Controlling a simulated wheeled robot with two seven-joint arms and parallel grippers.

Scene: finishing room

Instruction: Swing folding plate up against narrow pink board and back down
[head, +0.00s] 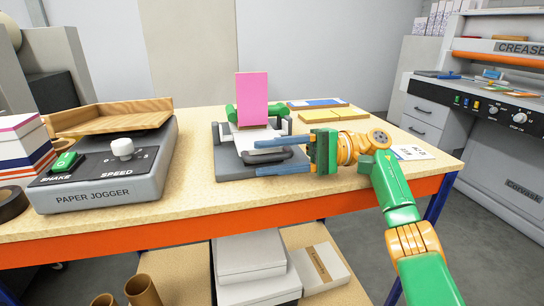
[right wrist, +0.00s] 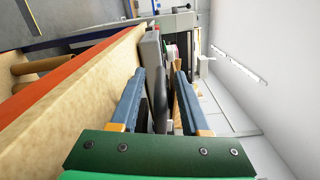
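The narrow pink board (head: 252,97) stands upright at the back of a small grey folding device (head: 228,171) on the table. Green parts (head: 231,113) show at both sides of the board's foot. The light folding plate (head: 252,137) lies low in front of the board, with a dark rounded handle bar at its front edge. My right gripper (head: 257,156) reaches in from the right, its blue-grey fingers apart, one above and one below the bar. In the right wrist view the dark bar (right wrist: 160,98) lies between the open fingers, with gaps visible. My left gripper is not in view.
A paper jogger (head: 105,165) with a wooden tray stands at the left, beside a stack of boxes and a roll of tape. Yellow boards (head: 325,115) and a blue-white sheet lie behind the device. A creaser (head: 490,120) stands at the far right.

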